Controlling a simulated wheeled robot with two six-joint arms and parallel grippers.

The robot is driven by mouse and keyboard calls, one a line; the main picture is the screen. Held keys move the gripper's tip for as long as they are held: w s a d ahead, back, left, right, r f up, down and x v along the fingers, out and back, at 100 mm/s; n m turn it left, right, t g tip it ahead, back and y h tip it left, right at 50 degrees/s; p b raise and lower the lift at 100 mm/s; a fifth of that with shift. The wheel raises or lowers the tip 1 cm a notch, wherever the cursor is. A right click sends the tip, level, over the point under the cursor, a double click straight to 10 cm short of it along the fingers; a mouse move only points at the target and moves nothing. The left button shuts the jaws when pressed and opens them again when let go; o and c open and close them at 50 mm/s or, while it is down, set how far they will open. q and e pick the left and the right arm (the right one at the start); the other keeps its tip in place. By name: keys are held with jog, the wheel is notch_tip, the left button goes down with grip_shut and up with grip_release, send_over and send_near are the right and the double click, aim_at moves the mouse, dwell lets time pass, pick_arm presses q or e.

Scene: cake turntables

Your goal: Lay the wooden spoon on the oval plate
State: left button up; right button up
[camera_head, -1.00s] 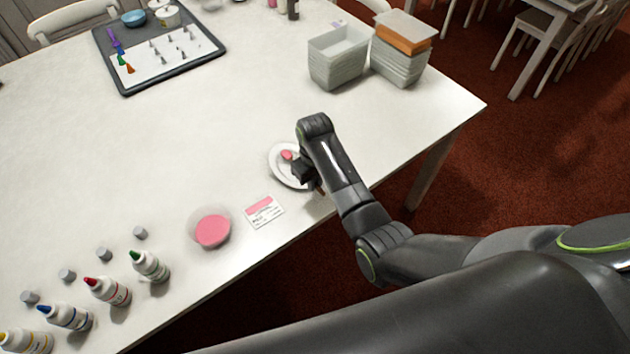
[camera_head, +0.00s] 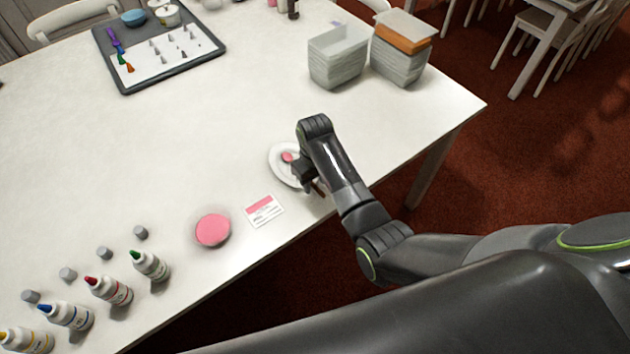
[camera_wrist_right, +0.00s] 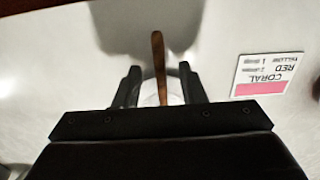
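The white oval plate (camera_head: 278,171) lies near the table's front edge, partly hidden by my right arm. A pink patch (camera_head: 287,157), perhaps the spoon's coated bowl, shows on it. In the right wrist view, the wooden spoon's brown handle (camera_wrist_right: 158,50) stands between the two fingers of my right gripper (camera_wrist_right: 160,69), with a gap on each side. The fingers are open around the handle. In the head view my right gripper (camera_head: 302,174) is over the plate's right side. The spoon's lower part is hidden in the wrist view. My left gripper is not seen.
A pink round dish (camera_head: 213,230) and a colour card (camera_head: 263,210) lie left of the plate. Several bottles (camera_head: 150,265) stand at lower left. Grey tubs (camera_head: 337,60) and a dark tray (camera_head: 127,88) are farther back. The table's middle is clear.

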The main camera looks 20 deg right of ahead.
notch_tip(320, 180, up, 17)
jog(key=p, duration=0.6)
jog(key=shift+f, duration=0.15)
